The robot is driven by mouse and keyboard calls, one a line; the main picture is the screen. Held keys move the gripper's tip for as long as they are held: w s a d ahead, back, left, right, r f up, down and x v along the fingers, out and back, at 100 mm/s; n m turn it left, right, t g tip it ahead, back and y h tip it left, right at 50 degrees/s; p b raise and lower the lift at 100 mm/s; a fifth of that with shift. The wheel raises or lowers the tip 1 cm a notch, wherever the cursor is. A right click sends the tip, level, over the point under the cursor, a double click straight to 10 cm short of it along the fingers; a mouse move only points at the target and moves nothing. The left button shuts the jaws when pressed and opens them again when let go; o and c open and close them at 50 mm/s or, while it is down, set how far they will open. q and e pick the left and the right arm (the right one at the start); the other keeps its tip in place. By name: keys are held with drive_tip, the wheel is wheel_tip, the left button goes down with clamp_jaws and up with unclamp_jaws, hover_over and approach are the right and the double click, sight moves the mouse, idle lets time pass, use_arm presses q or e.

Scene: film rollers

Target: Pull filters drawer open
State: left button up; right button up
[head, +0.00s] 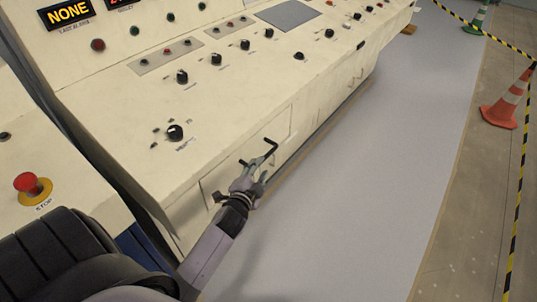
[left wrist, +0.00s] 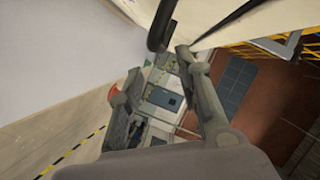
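The drawer front (head: 279,127) is a cream panel low on the front of the control console, and it looks flush with the console face. A black bar handle (head: 268,149) sticks out from it. My left gripper (head: 256,174) is at the handle, partly covering the drawer front in the head view. In the left wrist view, the two fingers of my left gripper (left wrist: 157,64) are spread, with nothing between them. The dark handle (left wrist: 162,25) is just beyond the fingertips there. I cannot tell whether a finger touches it. My right gripper is not in view. No drawer label is readable.
The console top (head: 225,95) carries knobs and lights. A red stop button (head: 28,183) is at the left. Grey floor (head: 385,150) is clear in front of the console. Orange (head: 507,101) and green (head: 476,20) cones with striped tape stand at the right.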

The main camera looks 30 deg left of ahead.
sight(267, 157)
use_arm(q)
drive_tip(key=x, duration=0.9)
drive_tip(key=shift+w+b, duration=0.2)
drive_tip(key=shift+b, duration=0.15)
drive_tip(key=shift+c, duration=0.2)
clamp_jaws()
